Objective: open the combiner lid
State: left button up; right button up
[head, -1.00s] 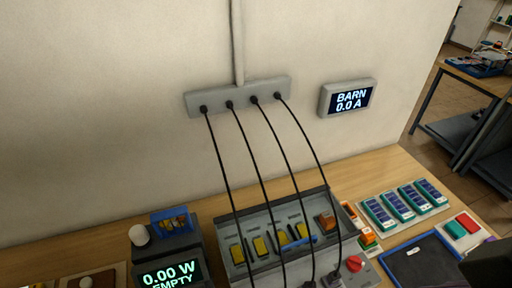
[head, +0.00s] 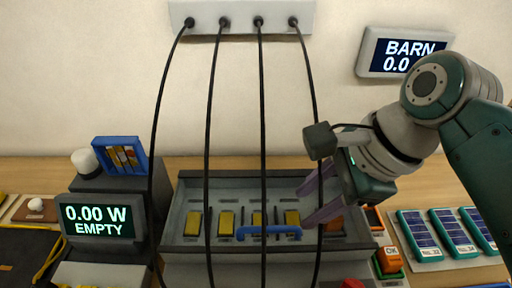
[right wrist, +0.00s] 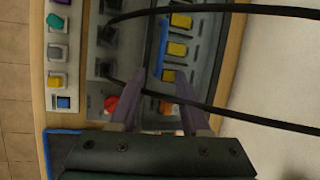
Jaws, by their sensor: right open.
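The combiner is a grey box (head: 188,190) with several yellow switches and an orange one (head: 334,223) inside. A blue handle bar (head: 268,230) runs across its front; the lid itself is hard to make out, perhaps clear. My right gripper (head: 303,206) is open, its two purple fingers spread over the box's right part, near the handle's right end. Whether they touch it I cannot tell. In the right wrist view the open fingers (right wrist: 160,78) point toward the box, with the blue bar (right wrist: 163,40) beyond their tips. My left gripper is out of view.
Several black cables (head: 262,120) hang from a wall strip (head: 240,17) across the front of the box. A 0.00 W meter (head: 98,220) stands left. A red knob (right wrist: 111,104) is close to the fingers.

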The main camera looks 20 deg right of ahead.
aim_at(271, 229)
jog(key=shift+m, duration=0.3)
jog(key=b+x, duration=0.1)
jog(key=x, duration=0.3)
jog(key=b+x, duration=0.1)
jog(key=x, duration=0.4)
jog(key=shift+w+a+f, duration=0.15)
jog(key=shift+w+a, duration=0.1)
jog(key=shift+w, duration=0.05)
jog(key=shift+w+a+f+b, duration=0.2)
jog(key=shift+f+b, duration=0.1)
jog(key=shift+f, duration=0.2)
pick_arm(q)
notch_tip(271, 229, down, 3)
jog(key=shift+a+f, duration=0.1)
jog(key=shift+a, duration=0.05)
pick_arm(e)
jog(key=shift+c, duration=0.3)
jog(key=c, duration=0.4)
grip_shut()
